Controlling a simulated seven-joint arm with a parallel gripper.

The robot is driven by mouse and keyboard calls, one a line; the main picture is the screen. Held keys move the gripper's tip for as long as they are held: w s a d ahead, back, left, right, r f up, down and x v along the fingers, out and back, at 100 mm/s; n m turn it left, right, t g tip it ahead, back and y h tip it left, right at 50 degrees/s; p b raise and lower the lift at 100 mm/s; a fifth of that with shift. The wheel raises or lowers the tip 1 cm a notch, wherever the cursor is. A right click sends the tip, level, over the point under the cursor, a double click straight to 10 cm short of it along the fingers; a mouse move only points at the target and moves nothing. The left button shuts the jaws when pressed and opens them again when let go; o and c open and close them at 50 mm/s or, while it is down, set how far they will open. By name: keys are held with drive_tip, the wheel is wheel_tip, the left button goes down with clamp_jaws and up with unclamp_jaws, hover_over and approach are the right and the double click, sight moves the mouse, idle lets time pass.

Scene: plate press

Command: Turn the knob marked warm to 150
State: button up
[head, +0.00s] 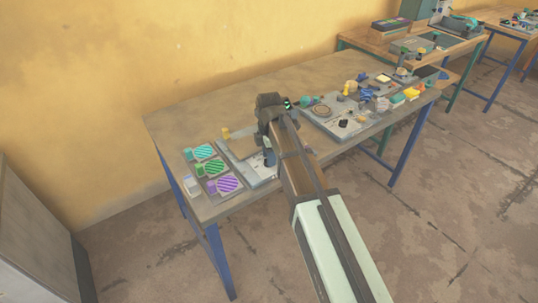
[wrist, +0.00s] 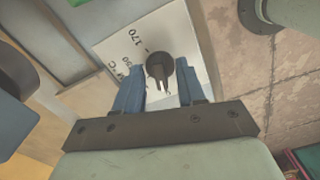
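A dark round knob (wrist: 160,72) with a pointer ridge sits on a white dial plate (wrist: 118,42) in the wrist view. The plate carries printed marks: "170" reads clearly, and a partly covered number ending in 50 and "°C" lie near the left finger. The word "warm" is not readable. The ridge points toward my gripper's base. My gripper (wrist: 163,78) has its blue fingers apart, one on each side of the knob. I cannot tell whether they touch it. In the head view my gripper (head: 269,157) is low over the press panel (head: 260,174), and my arm hides the knob.
Striped teal (head: 203,152), green (head: 216,167) and purple (head: 228,184) round pieces lie left of the panel on the table (head: 178,118). The table's back left is clear.

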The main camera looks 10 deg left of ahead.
clamp_jaws()
idle(0.3)
drive_tip(key=shift+m, duration=0.3)
drive_tip(key=m, duration=0.9)
drive_tip(key=shift+s, duration=0.1)
drive_tip(key=m, duration=0.5)
drive_tip(key=shift+m, duration=2.5)
